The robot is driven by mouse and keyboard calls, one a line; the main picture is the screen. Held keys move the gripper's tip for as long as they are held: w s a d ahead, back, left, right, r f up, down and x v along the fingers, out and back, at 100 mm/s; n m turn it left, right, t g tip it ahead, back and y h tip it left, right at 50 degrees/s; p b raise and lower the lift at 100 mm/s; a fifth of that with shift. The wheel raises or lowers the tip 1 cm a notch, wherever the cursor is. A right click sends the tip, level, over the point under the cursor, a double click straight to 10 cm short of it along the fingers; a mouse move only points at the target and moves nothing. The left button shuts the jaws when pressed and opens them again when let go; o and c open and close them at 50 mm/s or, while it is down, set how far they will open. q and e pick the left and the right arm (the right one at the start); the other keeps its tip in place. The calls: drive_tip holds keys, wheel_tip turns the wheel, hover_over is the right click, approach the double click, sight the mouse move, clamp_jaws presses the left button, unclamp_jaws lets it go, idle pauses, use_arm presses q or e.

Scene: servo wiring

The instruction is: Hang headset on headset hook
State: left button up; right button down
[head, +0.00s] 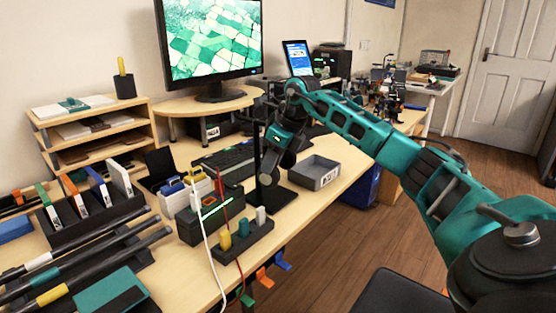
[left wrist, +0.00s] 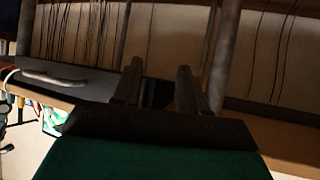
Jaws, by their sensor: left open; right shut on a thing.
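My right gripper (head: 277,152) reaches in from the right over the desk. It is shut on a dark thing, which I take to be the headset (head: 268,178); it is small, and the gripper partly hides it. Close beside it stands a thin black upright post (head: 257,145) on a dark flat base (head: 272,198), which may be the headset hook. I cannot tell whether headset and post touch. My left gripper (left wrist: 158,88) is in the left wrist view, its two dark fingers apart and nothing between them. It is not seen in the head view.
A dark holder (head: 243,240) with pegs and cables is nearer. Blue (head: 283,261) and orange (head: 264,278) hooks hang at the desk's front edge. A monitor (head: 210,45) stands behind.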

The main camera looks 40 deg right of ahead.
drive_tip(key=shift+w+a, duration=0.1)
drive_tip(key=shift+w, duration=0.45)
drive_tip(key=shift+w+f+p, duration=0.35)
drive_tip(key=shift+w+p, duration=0.1)
drive_tip(key=shift+p, duration=0.1)
drive_tip(key=shift+w+f, duration=0.15)
drive_tip(key=shift+f, duration=0.15)
drive_tip(key=c, duration=0.8)
unclamp_jaws()
